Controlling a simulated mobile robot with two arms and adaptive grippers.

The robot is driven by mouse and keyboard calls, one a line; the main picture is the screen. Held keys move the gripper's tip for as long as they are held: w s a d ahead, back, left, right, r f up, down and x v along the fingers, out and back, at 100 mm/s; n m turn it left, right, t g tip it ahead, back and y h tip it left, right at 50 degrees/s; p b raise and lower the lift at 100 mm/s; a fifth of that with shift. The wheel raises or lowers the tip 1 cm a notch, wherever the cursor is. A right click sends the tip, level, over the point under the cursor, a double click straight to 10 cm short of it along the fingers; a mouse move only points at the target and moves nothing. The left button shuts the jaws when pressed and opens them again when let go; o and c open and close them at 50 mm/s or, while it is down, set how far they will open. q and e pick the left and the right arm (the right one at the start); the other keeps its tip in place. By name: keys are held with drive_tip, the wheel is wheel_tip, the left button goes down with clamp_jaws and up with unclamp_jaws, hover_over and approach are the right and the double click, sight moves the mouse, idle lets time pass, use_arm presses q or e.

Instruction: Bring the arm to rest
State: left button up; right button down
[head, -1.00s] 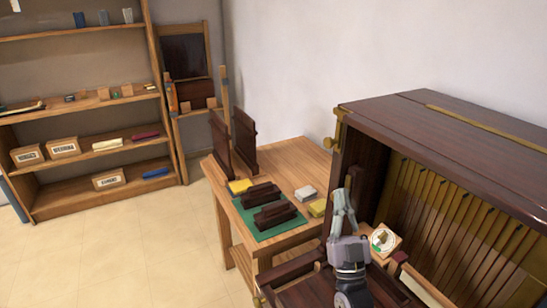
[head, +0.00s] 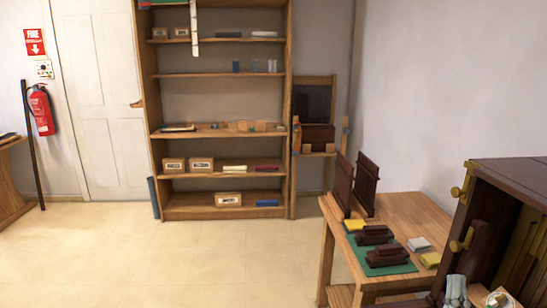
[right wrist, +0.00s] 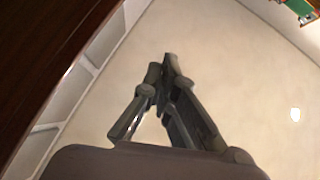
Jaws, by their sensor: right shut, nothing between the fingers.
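My right gripper (head: 456,284) shows at the bottom right of the head view, beside the dark wooden piano (head: 515,177). Only its grey fingers are in that view; the rest is cut off by the lower edge. In the right wrist view the same gripper (right wrist: 168,66) has its fingertips together with nothing between them. A pale plain surface lies behind the fingers there, and a dark brown wooden face (right wrist: 45,60) fills the upper left. My left gripper is in neither view.
A wooden table (head: 415,208) stands left of the piano. A wooden shelf (head: 225,212) stands at the back wall. A red fire extinguisher (head: 41,110) hangs left. The tiled floor (head: 170,262) is clear.

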drive_tip(key=s+a+f+n+g+y, duration=0.1)
drive_tip(key=a+f+n+g+y, duration=0.25)
drive_tip(key=a+f+g, duration=0.4)
drive_tip(key=a+f+n+g+y, duration=0.2)
drive_tip(key=a+f+g+y, duration=0.3)
drive_tip(key=f, duration=0.6)
drive_tip(key=s+a+f+g+h, duration=0.1)
drive_tip(key=s+f+g, duration=0.35)
drive_tip(key=s, duration=0.55)
drive_tip(key=s+a+f+g, duration=0.1)
drive_tip(key=s+f+g, duration=0.35)
drive_tip(key=s, duration=0.65)
wheel_tip(320, 180, down, 24)
drive_tip(key=s+g, duration=0.1)
drive_tip(key=g, duration=0.2)
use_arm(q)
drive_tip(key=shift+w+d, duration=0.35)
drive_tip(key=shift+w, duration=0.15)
use_arm(e)
drive_tip(key=s+d+f, duration=0.3)
drive_tip(key=s+f, duration=1.4)
drive_tip(key=shift+s+f+g, duration=0.25)
drive_tip(key=shift+f+g, duration=0.05)
drive_tip(key=shift+g, duration=0.05)
